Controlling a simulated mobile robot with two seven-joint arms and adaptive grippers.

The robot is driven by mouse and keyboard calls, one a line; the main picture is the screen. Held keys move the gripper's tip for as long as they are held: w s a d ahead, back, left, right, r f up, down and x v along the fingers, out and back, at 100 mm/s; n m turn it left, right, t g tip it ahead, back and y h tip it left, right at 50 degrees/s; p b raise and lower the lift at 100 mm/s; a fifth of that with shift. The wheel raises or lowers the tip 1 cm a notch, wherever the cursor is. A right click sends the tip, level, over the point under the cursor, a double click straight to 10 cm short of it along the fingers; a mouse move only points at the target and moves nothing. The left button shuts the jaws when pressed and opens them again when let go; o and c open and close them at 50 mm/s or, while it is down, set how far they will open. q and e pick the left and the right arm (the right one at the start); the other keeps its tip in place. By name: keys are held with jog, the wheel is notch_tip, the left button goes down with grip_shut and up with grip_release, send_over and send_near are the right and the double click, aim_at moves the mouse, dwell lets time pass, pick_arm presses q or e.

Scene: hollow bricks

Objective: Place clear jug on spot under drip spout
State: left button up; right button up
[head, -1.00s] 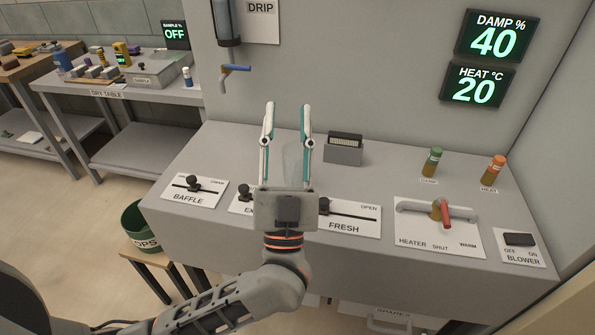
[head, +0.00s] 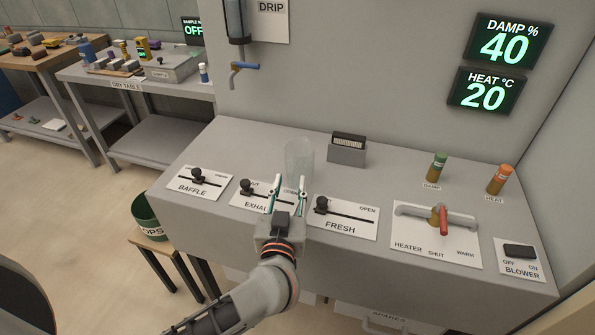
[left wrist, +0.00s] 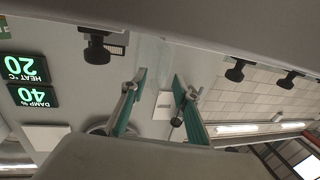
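The clear jug (head: 299,158) stands upright on the grey bench, behind the EXHAUST and FRESH panels. My left gripper (head: 289,184) is in front of it, over the EXHAUST panel, with its fingers apart and nothing held. In the left wrist view the open fingers (left wrist: 160,80) point towards a faint clear shape, probably the jug (left wrist: 151,52). The drip spout (head: 234,80), with a blue lever, is on the wall to the left of the jug, under the DRIP sign (head: 271,8). I cannot make out a marked spot under it. My right gripper is out of view.
A dark-topped grey block (head: 347,150) stands right of the jug. The BAFFLE slider knob (head: 197,175) and FRESH slider knob (head: 321,203) rise from the bench front. The bench left of the jug, below the spout, looks clear. A green bin (head: 146,216) stands left.

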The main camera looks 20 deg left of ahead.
aim_at(297, 170)
pick_arm(q)
jog(key=shift+w+a, duration=0.2)
jog(key=shift+w, duration=1.1)
grip_shut()
